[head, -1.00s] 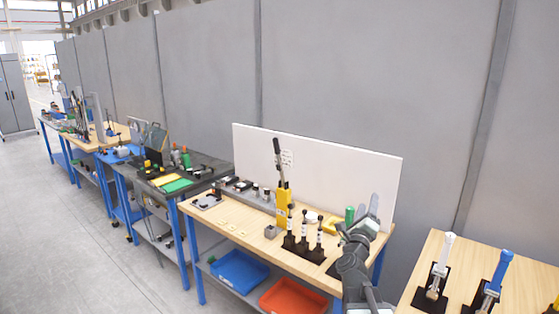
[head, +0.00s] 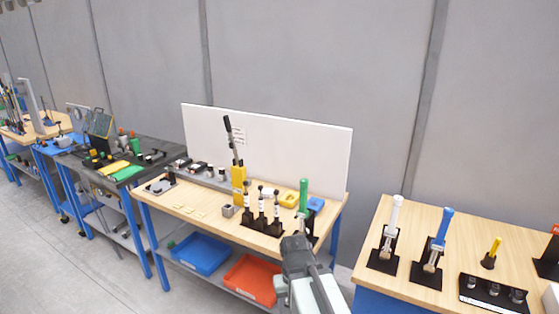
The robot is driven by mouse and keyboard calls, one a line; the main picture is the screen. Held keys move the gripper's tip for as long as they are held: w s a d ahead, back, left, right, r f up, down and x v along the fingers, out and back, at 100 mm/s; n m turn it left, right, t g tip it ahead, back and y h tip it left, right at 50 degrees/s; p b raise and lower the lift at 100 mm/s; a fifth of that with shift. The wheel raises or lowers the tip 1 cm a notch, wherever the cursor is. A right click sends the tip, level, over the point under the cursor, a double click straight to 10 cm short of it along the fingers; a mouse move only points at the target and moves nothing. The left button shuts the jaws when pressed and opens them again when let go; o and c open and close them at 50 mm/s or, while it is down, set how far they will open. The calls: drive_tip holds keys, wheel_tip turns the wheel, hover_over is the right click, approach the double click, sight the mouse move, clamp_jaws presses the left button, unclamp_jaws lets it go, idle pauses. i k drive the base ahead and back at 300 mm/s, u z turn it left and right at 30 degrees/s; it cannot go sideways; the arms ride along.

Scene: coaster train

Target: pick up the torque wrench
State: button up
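I cannot tell for sure which tool is the torque wrench. A long tool with a black handle (head: 231,140) stands upright in a yellow holder (head: 238,184) on the middle wooden table. A green-handled tool (head: 303,195) stands at that table's right end. White-handled (head: 394,216) and blue-handled (head: 441,230) tools stand in black bases on the right table. My gripper (head: 297,252) is at the bottom centre, in front of the middle table's right end in the picture. My own arm hides its fingertips, and I see nothing held.
Several black upright tools (head: 262,212) stand in front of the yellow holder. A white panel (head: 290,150) backs the middle table (head: 185,213). Blue (head: 201,253) and red (head: 252,280) bins sit below. A gap separates it from the right table (head: 372,280).

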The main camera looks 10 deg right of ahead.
sight(438, 246)
drive_tip(key=z, duration=1.3)
